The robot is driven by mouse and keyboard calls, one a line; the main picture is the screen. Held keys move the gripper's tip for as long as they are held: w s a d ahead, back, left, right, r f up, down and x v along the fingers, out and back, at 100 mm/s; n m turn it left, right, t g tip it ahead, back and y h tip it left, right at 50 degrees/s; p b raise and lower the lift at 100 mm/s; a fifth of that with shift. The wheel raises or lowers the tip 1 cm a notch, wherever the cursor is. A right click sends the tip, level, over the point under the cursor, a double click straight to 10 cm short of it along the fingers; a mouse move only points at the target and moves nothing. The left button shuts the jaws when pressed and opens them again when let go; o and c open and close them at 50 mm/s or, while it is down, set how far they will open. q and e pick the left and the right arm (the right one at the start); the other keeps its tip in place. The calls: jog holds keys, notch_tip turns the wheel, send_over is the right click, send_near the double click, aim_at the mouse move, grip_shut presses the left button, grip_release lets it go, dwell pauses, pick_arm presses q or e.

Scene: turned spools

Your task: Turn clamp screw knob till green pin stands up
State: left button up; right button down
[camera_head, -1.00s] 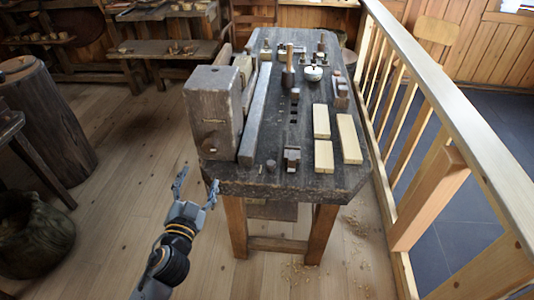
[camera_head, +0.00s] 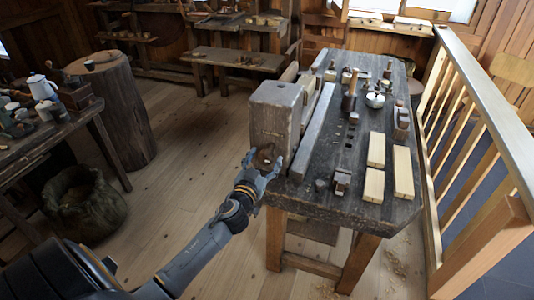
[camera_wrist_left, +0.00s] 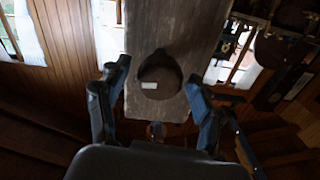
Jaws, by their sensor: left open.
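The wooden block of the clamp (camera_head: 275,112) stands at the bench's left front corner. A dark round knob (camera_wrist_left: 160,70) sits on its face in the left wrist view, with a small pale, faintly greenish mark (camera_wrist_left: 149,85) low on it. In the head view the knob is mostly hidden behind my fingers. My left gripper (camera_head: 264,163) is open in front of that face. In the wrist view its fingers (camera_wrist_left: 159,74) stand apart on either side of the knob, with visible gaps. I cannot make out an upright green pin. My right gripper is out of view.
The dark workbench (camera_head: 330,185) carries a long bar (camera_head: 313,130), pale wood blocks (camera_head: 403,172), a mallet-like tool (camera_head: 349,95) and a round pot (camera_head: 375,100). A wooden railing (camera_head: 490,105) runs along the right. Open floor (camera_head: 190,130) lies left of the bench.

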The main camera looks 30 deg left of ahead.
pick_arm(q)
jog(key=shift+x, duration=0.8)
jog(key=shift+w, duration=0.1)
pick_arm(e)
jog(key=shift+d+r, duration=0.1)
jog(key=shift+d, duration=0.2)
pick_arm(q)
jog(key=shift+c, duration=0.2)
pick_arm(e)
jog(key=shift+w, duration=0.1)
pick_arm(q)
jog(key=c, duration=1.1)
jog(key=shift+m, duration=0.3)
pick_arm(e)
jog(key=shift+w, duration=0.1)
